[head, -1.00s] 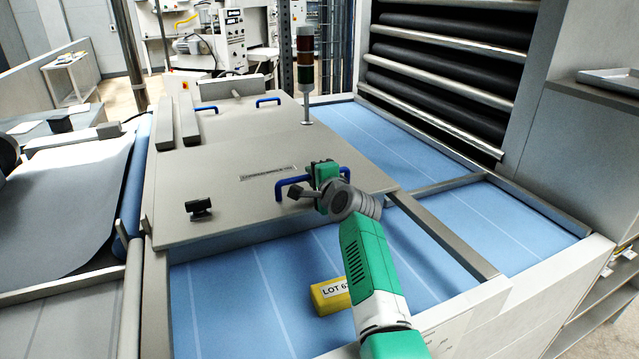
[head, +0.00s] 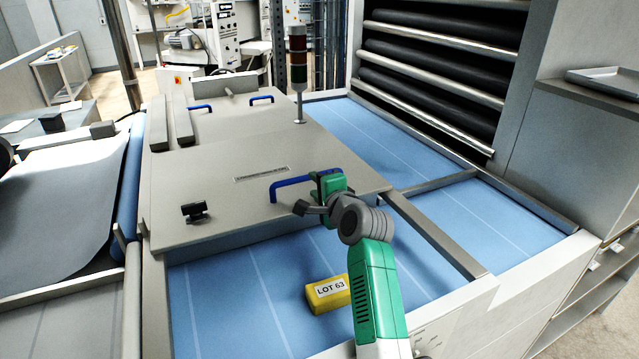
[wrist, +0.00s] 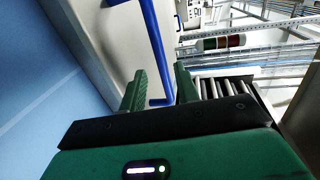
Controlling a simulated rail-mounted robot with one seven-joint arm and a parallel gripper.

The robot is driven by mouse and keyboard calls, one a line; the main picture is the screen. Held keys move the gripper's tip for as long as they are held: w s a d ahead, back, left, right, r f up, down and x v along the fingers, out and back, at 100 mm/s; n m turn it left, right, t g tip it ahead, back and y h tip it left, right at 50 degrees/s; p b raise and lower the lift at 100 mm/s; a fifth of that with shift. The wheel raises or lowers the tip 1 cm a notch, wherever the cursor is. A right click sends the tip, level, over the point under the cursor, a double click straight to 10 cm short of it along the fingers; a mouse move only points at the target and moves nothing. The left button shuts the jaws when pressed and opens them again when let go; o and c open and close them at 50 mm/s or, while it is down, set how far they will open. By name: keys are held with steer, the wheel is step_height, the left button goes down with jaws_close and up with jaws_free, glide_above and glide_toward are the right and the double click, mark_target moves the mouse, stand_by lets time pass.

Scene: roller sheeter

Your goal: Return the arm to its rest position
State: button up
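My gripper (head: 322,180) is at the near right part of the grey cover (head: 235,205), by the right end of a blue handle (head: 290,183). In the wrist view its two green fingers (wrist: 160,90) stand apart, with nothing clamped between them. The blue handle (wrist: 155,50) shows in and above the gap between the fingers. I cannot tell how far in front of the fingertips it is. My arm reaches up from the bottom right over the blue belt.
A yellow block labelled LOT 63 (head: 328,294) lies on the blue belt (head: 230,290), just left of my arm. A signal tower (head: 298,75) stands on the cover's far right. A metal rail (head: 435,235) runs right of my arm. Dark rollers (head: 440,70) are at the back right.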

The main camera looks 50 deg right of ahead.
steer(key=shift+v, duration=0.75)
